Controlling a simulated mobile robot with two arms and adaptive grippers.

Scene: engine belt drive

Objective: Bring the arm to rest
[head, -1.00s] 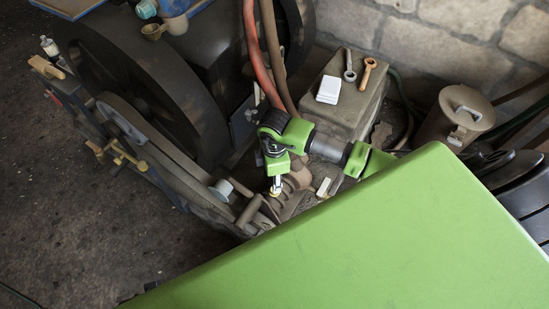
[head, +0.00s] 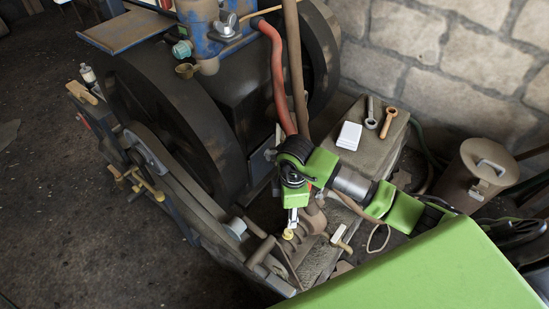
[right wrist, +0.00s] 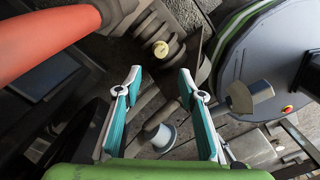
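My right arm (head: 375,195) comes in from the right in the head view, over the belt-drive side of the engine. My right gripper (head: 290,222) points down there, close to a small yellow-tipped part (head: 288,235). In the right wrist view my right gripper (right wrist: 160,82) has its two teal fingers spread apart with nothing held between them. Beyond the fingers are a dark fitting with a pale yellow end (right wrist: 161,49) and a grey-white round cap (right wrist: 160,137). My left gripper is not in view.
A large dark flywheel (head: 165,120) and a red hose (head: 277,75) stand near the arm. A lidded metal can (head: 478,175) stands at right by the brick wall. Floor at left is clear.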

